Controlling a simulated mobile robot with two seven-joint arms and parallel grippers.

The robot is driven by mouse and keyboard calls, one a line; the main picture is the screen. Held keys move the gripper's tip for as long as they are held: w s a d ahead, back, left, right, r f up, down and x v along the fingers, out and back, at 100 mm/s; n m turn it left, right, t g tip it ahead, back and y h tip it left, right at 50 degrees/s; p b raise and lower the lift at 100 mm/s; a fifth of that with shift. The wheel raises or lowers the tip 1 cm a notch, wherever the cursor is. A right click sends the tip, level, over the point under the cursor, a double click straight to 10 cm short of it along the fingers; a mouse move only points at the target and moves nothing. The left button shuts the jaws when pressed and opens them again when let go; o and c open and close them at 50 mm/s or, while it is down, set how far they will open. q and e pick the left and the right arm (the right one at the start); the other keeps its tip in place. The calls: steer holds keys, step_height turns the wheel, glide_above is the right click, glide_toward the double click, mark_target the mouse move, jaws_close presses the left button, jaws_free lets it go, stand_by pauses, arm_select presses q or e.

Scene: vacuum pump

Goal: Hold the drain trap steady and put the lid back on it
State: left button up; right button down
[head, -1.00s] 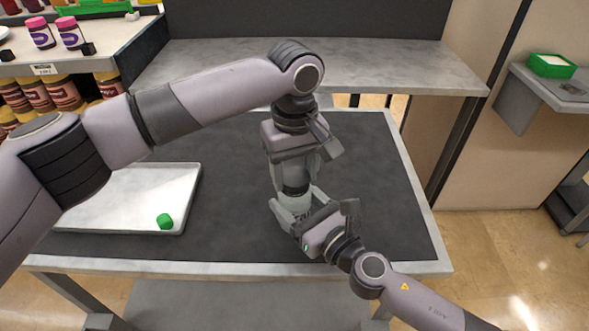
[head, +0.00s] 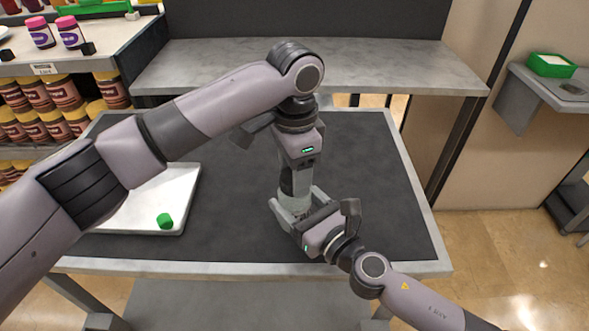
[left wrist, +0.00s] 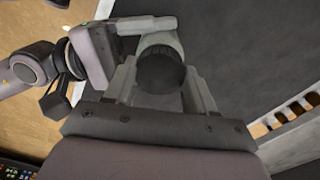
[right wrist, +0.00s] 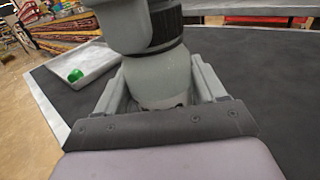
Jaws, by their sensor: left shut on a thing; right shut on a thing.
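The drain trap (right wrist: 158,78) is a pale grey-green rounded body standing upright on the dark mat; a little of it shows in the head view (head: 292,202). My right gripper (head: 294,199) is shut around it from the front right. The dark ribbed lid (left wrist: 160,72) is at the trap's top, in line with it. I see no clear gap between them in the right wrist view, where the lid (right wrist: 166,28) shows as a black ring. My left gripper (head: 296,184) points down from above and is shut on the lid. The fingers partly hide the joint.
The right side of the dark mat (head: 385,190) is clear. A grey shelf (head: 400,66) runs behind the table, and shelves with jars stand at left.

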arm_select(q)
steer(key=m, duration=0.4)
steer(key=shift+m, duration=0.4)
steer(key=m, duration=0.3)
steer(key=shift+m, duration=0.3)
steer(key=o, duration=1.2)
steer(key=shift+o, duration=0.2)
step_height(320, 180, up, 12)
arm_select(e)
jaws_free()
